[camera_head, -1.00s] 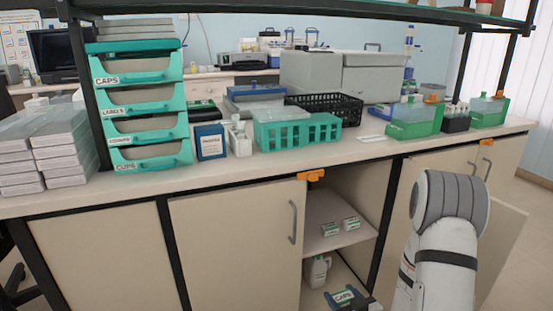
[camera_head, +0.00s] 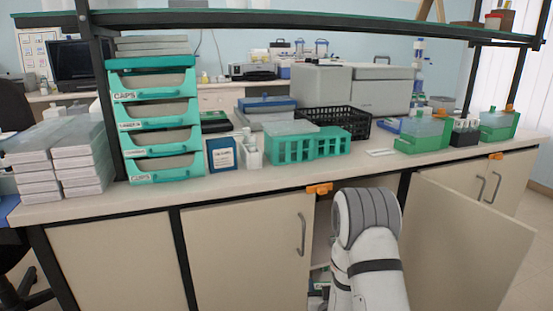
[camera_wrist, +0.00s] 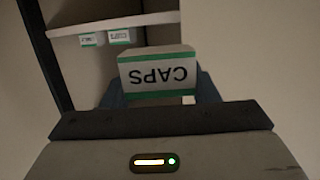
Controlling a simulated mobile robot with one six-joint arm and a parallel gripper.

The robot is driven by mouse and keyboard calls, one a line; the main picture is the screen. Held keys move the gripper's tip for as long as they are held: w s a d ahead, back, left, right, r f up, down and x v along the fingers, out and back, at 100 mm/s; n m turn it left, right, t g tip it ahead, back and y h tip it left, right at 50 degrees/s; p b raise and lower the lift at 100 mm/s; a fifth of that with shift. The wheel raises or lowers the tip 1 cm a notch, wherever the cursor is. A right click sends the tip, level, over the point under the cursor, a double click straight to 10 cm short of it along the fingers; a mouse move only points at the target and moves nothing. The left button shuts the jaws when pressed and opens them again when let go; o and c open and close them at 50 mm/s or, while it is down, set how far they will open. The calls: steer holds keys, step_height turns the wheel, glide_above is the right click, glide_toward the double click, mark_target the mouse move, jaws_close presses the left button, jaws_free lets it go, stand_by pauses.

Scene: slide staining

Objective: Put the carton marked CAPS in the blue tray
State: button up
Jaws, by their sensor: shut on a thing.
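The white carton marked CAPS (camera_wrist: 157,72), with green bands, is in my gripper (camera_wrist: 161,90). In the wrist view its lettering is upside down, and the dark fingers show at both sides of it, shut on it. In the head view my arm hides the gripper and most of the cabinet opening; a small white and green patch below is too hidden to name. A blue surface (camera_head: 8,209) is cut off at the far left end of the bench; I cannot tell whether it is the blue tray.
An open cabinet door (camera_head: 470,245) is right of my arm. The bench holds teal drawers (camera_head: 155,120), stacked white boxes (camera_head: 80,170), a teal rack (camera_head: 292,148) and a black basket (camera_head: 335,120).

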steer(key=s+r+p, duration=0.2)
steer(key=r+p, duration=1.1)
steer(key=r, duration=0.2)
steer(key=s+r+p, duration=0.2)
steer(key=r+p, duration=1.1)
steer(key=r, duration=0.2)
steer(key=shift+s, duration=0.35)
